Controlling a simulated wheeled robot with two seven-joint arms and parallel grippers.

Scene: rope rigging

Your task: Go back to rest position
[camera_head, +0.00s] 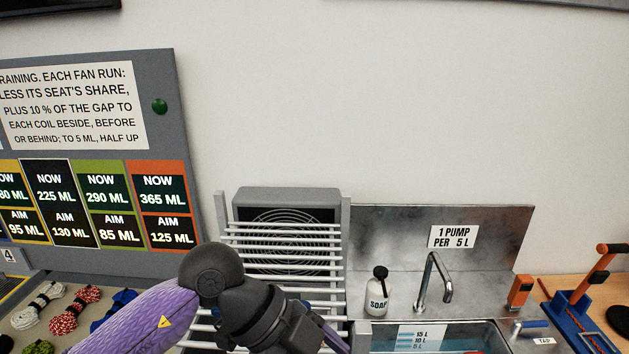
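My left arm, with a purple sleeve and dark joints, comes in from the lower left, bends at a dark joint and runs down to the right past the lower edge. It passes in front of the white slatted rack (285,266). Its gripper does not show in the head view. My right arm and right gripper are not in view either.
A fan (287,205) stands behind the rack. To the right are a soap bottle (377,292), a metal sink (480,334) with a faucet (433,280), and a blue tool with orange handles (592,300). Rope coils (75,308) lie at left below a sign board (184,100).

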